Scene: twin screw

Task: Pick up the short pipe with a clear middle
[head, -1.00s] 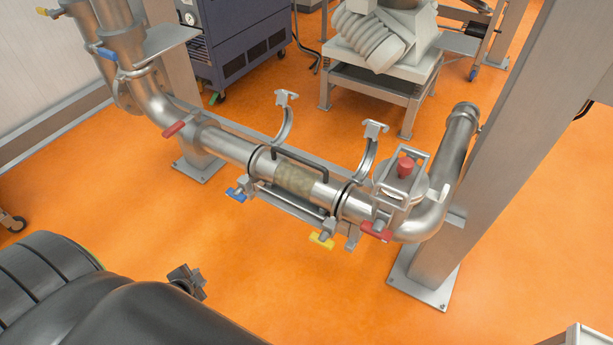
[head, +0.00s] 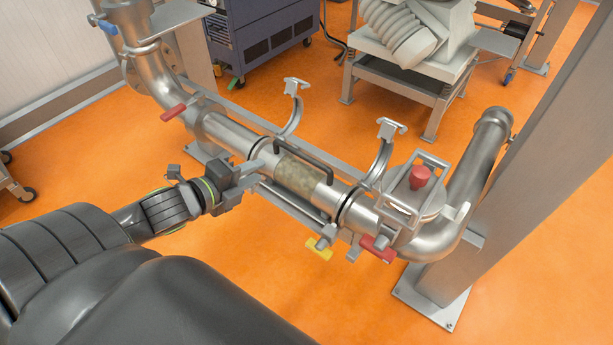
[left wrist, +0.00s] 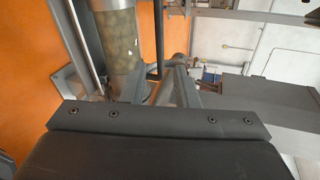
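The short pipe (head: 297,176) with a clear, yellowish-brown middle lies in the pipe line in the head view, a black handle (head: 303,154) along its far side. Its clear section (left wrist: 117,40) shows at the top of the left wrist view, with the handle beside it. Clamp halves (head: 291,108) (head: 384,153) stand swung open at both ends. My left gripper (head: 254,172) is close to the near side of the pipe's left end. Its jaws look open and empty; whether they touch the pipe I cannot tell. My right gripper is out of view.
A valve with a red knob (head: 420,177) and an elbow pipe (head: 482,160) are on the right. A yellow handle (head: 319,249) hangs below the line. A grey post (head: 520,170) stands right. Orange floor (head: 330,295) is clear in front.

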